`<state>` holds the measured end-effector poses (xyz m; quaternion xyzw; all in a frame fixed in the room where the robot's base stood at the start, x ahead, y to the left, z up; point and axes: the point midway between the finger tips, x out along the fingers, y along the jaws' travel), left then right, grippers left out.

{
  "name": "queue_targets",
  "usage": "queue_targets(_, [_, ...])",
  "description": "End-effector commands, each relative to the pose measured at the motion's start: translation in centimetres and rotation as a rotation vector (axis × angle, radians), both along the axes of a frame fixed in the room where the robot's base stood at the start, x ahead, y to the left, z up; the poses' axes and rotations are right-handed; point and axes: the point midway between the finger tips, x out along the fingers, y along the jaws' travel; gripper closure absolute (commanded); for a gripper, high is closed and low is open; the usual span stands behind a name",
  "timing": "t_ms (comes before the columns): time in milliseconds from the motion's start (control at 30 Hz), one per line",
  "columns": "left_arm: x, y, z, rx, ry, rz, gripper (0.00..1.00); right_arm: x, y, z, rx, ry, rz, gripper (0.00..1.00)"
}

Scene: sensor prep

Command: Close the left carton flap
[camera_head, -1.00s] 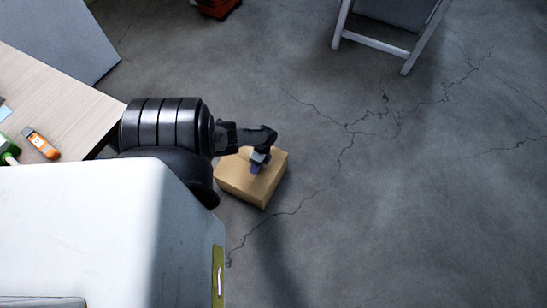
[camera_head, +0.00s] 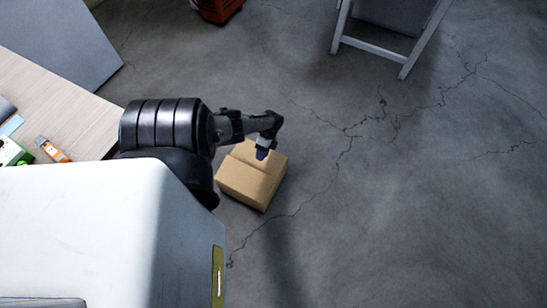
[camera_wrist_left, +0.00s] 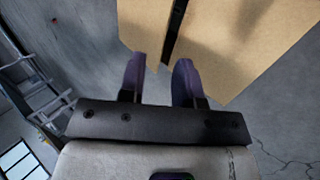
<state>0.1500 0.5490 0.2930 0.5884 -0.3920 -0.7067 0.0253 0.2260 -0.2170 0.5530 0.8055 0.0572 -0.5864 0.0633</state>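The tan cardboard carton (camera_head: 249,187) stands on the concrete floor in the head view, with a seam across its top. In the left wrist view, two tan panels, a narrower left one (camera_wrist_left: 143,22) and a wider right one (camera_wrist_left: 245,45), lie either side of a dark gap. My left gripper (camera_head: 262,153) is over the far part of the carton top and hides some of it. In the left wrist view its two purple fingers (camera_wrist_left: 159,76) are apart, with nothing seen held between them. Contact with the carton cannot be told. My right gripper is not in view.
A wooden table (camera_head: 60,95) with an orange-and-grey item (camera_head: 52,149) and a green item (camera_head: 14,153) is at the left. A white-framed chair (camera_head: 375,48) and an orange object (camera_head: 217,8) stand farther back. The floor right of the carton is clear.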

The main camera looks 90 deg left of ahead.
Motion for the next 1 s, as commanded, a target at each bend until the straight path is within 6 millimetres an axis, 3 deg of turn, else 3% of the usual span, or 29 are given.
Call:
queue_targets(100, [0.5,0.9,1.7,0.000,-0.001,0.001,0.69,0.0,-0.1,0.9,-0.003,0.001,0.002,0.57])
queue_targets(300, [1.1,1.8,3.0,0.001,-0.001,0.000,0.69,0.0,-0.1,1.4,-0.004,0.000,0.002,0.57])
queue_targets(700, [1.2,2.0,3.3,0.000,0.000,0.000,0.69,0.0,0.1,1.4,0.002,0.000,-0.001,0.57])
queue_targets(900, [1.1,2.0,4.4,-0.001,0.003,0.000,0.86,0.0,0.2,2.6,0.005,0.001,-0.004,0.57])
queue_targets(967, [0.9,0.8,4.8,-0.019,0.005,0.000,0.92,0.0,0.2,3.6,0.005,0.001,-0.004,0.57])
queue_targets(1000, [0.7,-1.0,4.8,-0.046,0.007,0.001,0.96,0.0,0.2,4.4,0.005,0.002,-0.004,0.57])
